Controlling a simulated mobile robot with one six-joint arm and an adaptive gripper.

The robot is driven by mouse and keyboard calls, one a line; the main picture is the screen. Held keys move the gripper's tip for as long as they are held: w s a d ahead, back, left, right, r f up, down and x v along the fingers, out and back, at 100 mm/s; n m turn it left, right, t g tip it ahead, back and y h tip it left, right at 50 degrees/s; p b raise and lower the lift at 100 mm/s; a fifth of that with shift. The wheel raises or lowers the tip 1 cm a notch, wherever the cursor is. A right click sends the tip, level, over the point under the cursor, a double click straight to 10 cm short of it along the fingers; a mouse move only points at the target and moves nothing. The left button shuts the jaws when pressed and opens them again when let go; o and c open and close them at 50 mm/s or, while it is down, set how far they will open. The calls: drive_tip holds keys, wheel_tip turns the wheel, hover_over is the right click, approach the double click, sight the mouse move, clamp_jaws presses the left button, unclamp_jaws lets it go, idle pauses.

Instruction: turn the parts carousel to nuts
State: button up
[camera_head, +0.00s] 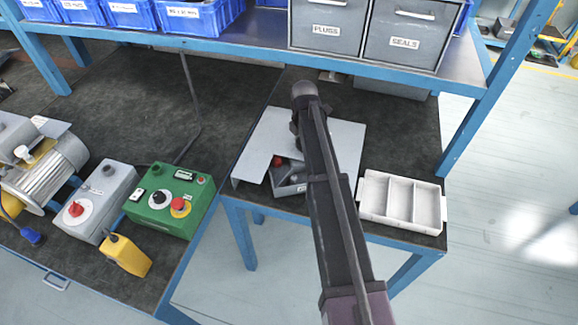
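What appears to be the parts carousel stands on the small side table. It has a flat light grey cover (258,140) with a notch at its front. In the notch, part of a grey divided tray (287,187) shows, with a small red item (278,161) at its left. I cannot read any label there or tell which part sits in the opening. My dark arm reaches up from the bottom across the cover and hides its middle. I cannot make out my gripper's fingers; the arm covers that area.
A white three-compartment tray (372,184) stands right of the carousel. Left are a green control box (160,223), a grey box with a red knob (98,222) and a yellow device (125,254). A blue shelf with drawers labelled PLUGS (326,30) and SEALS (405,43) overhangs behind.

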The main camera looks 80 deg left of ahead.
drive_tip(key=shift+s+d+m, duration=0.2)
drive_tip(key=shift+s+m, duration=0.4)
drive_tip(key=shift+s, duration=0.05)
drive_tip(key=shift+c, duration=0.4)
drive_tip(key=s+m, duration=0.1)
drive_tip(key=s+d+m, duration=0.1)
drive_tip(key=shift+s+d+r+m+h, duration=0.1)
drive_tip(key=shift+s+r+m+h, duration=0.1)
drive_tip(key=shift+s+m+h, duration=0.15)
clamp_jaws()
drive_tip(key=shift+s+d+r+m+t+h+p, duration=0.2)
drive_tip(key=shift+s+d+m+t, duration=0.25)
drive_tip(key=shift+s+m, duration=0.95)
drive_tip(key=shift+s+d+r+m+t+h+p, duration=0.1)
drive_tip(key=shift+s+d+m+t+h, duration=0.15)
drive_tip(key=shift+s+d+m, duration=1.1)
drive_tip(key=shift+s+a+r+m+t+h+p, duration=0.2)
drive_tip(key=shift+s+m, duration=0.55)
drive_tip(key=shift+m, duration=1.45)
drive_tip(key=shift+f+b, duration=0.25)
drive_tip(key=shift+b, duration=0.05)
